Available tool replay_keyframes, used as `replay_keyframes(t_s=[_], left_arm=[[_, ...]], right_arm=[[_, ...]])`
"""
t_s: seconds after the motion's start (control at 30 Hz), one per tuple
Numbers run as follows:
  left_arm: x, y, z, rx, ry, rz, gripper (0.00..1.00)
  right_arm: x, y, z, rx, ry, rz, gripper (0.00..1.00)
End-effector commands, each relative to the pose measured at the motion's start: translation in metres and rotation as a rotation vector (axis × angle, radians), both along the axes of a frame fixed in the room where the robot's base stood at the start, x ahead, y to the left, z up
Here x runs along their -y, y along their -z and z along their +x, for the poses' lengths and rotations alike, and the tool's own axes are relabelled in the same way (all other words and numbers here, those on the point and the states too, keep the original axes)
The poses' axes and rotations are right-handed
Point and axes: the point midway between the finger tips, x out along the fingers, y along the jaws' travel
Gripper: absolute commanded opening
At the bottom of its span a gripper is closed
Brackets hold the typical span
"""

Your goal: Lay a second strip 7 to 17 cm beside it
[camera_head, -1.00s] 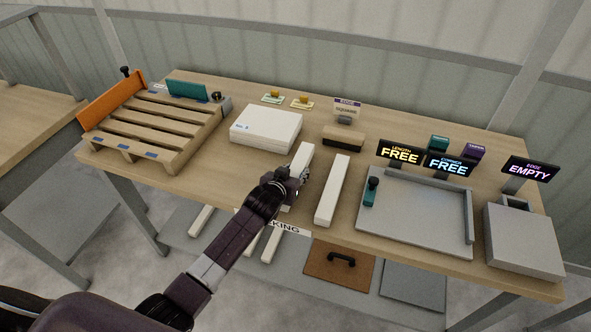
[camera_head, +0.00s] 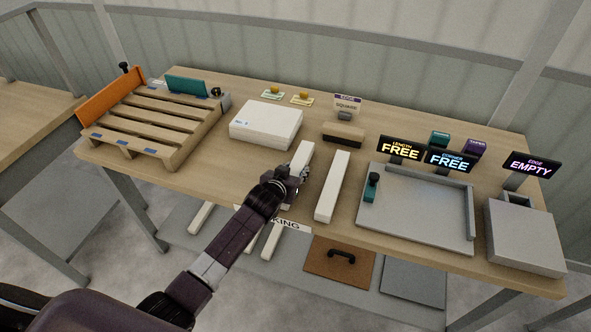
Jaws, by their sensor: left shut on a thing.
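Two white strips lie on the wooden table, roughly side by side with a gap of bare table between them. The right strip (camera_head: 333,187) lies free. The left strip (camera_head: 301,156) is partly hidden by my left gripper (camera_head: 298,181), which is shut on it near its middle. The strip's near end is mostly behind the gripper and arm. Whether the held strip touches the table all along is hard to tell. My right gripper is not in view.
A white box (camera_head: 266,124) stands behind the left strip, and a brown block (camera_head: 343,134) behind the right one. A grey tray (camera_head: 420,212) is to the right, a pallet (camera_head: 150,128) to the left. More white strips (camera_head: 201,218) show on the lower shelf.

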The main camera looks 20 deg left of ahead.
Motion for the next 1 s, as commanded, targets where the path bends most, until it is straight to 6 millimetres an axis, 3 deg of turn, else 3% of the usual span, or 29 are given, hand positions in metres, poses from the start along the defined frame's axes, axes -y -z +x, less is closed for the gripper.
replay_keyframes(t_s=[0.3,0.33,0.5,0.83,1.0], left_arm=[[0.0,0.004,0.001,0.003,0.0,0.0,0.0],[0.0,0.004,0.001,0.003,0.0,0.0,0.34],[0.0,0.004,0.0,0.002,0.0,0.0,0.52],[0.0,0.005,-0.002,-0.003,0.0,0.0,0.52],[0.0,-0.001,-0.013,-0.002,0.0,0.0,0.52]], right_arm=[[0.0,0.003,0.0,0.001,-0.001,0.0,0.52],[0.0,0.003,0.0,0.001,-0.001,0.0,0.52],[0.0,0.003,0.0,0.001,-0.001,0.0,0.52],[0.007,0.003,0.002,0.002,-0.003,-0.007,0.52],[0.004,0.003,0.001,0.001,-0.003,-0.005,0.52]])
